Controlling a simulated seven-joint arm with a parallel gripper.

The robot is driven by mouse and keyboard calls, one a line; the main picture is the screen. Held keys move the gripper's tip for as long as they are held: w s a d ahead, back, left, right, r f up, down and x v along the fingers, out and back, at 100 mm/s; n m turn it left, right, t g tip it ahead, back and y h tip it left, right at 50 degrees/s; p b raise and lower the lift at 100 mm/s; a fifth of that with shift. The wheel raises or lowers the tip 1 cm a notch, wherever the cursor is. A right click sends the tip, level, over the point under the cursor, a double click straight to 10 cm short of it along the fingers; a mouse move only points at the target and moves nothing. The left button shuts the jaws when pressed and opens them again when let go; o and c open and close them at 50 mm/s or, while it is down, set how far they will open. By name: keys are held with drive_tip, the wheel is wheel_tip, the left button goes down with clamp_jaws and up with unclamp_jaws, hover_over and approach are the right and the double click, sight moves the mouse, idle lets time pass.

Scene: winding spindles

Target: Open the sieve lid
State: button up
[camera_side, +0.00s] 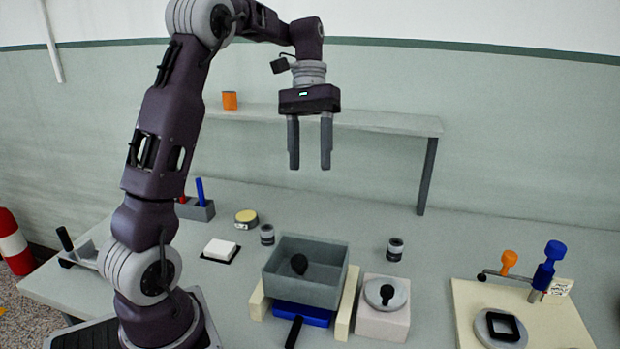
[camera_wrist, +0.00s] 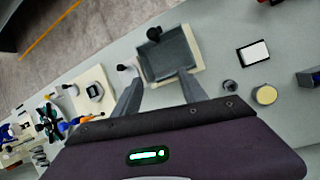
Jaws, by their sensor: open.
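A grey square box (camera_side: 318,296) stands between two cream rails on the bench, over a blue tray (camera_side: 302,316) with a black handle. A black knob (camera_side: 299,264) shows at the box's opening; I cannot tell whether a lid lies under it. The box (camera_wrist: 179,58) and knob (camera_wrist: 154,34) also show in the wrist view. To its right, a round grey lid (camera_side: 398,294) with a black knob sits on a pale block. My gripper (camera_side: 310,166) is open and empty, fingers pointing down, high above the box. It also shows in the wrist view (camera_wrist: 159,77).
Two small grey jars (camera_side: 267,235) (camera_side: 395,250) stand behind the box. A white pad (camera_side: 220,249) and a yellow-topped tin (camera_side: 246,217) lie to the left. A cream board (camera_side: 466,309) with blue and orange knobs is at right. A raised shelf (camera_side: 385,121) runs behind.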

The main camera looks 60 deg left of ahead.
drive_tip(key=x, duration=0.4)
drive_tip(key=shift+d+f, duration=0.1)
drive_tip(key=shift+f, duration=0.15)
clamp_jaws()
drive_tip(key=c, duration=1)
unclamp_jaws()
drive_tip(key=o, duration=1)
drive_tip(key=v, duration=0.7)
drive_tip(key=shift+r, duration=0.1)
